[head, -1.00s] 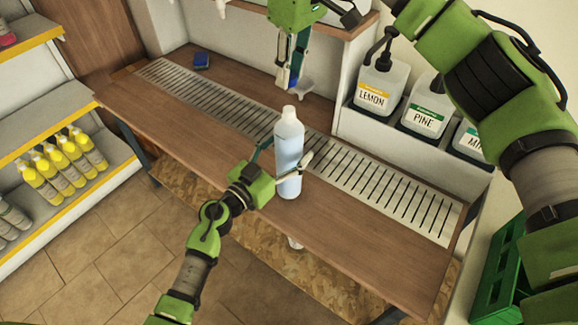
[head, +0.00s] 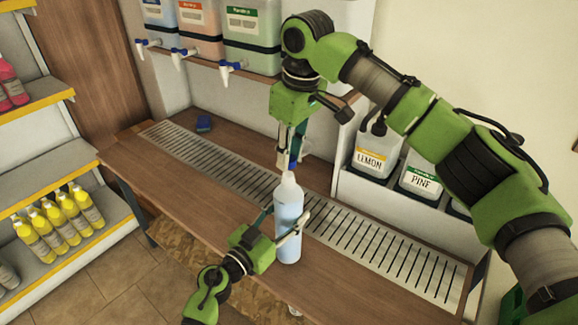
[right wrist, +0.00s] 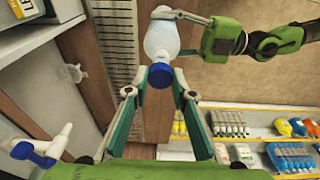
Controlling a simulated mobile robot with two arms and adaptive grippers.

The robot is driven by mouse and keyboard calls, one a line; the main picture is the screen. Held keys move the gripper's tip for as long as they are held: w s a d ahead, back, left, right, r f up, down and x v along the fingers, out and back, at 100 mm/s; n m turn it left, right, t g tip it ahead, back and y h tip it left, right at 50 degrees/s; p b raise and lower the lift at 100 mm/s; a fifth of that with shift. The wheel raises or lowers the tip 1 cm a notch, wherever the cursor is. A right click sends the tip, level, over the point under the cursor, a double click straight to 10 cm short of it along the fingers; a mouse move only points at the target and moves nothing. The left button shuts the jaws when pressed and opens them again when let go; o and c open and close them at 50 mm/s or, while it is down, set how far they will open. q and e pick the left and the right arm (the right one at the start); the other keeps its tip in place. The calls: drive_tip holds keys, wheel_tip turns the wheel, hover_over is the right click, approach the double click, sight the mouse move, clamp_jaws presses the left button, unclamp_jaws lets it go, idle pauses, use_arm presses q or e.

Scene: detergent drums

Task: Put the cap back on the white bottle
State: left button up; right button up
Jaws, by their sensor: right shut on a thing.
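The white bottle (head: 288,222), translucent with pale blue contents, stands upright on the wooden counter with its top uncapped. My left gripper (head: 276,222) is shut around its body, one finger on each side. My right gripper (head: 289,152) points down just above the bottle's top. In the right wrist view, the right gripper (right wrist: 160,76) is shut on a blue cap (right wrist: 160,75), and the bottle (right wrist: 161,38) shows beyond it. The cap appears apart from the bottle's neck, but the exact gap and alignment cannot be told.
A metal drain grate (head: 230,170) runs along the counter (head: 190,205). Drums with taps (head: 228,72) stand on a shelf above; the lemon drum (head: 372,152) and pine drum (head: 420,180) are at right. Yellow bottles (head: 60,222) stand on shelves at left.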

sight(288, 197)
drive_tip(key=shift+f, duration=0.5)
drive_tip(key=shift+f, duration=0.9)
drive_tip(key=shift+f, duration=0.55)
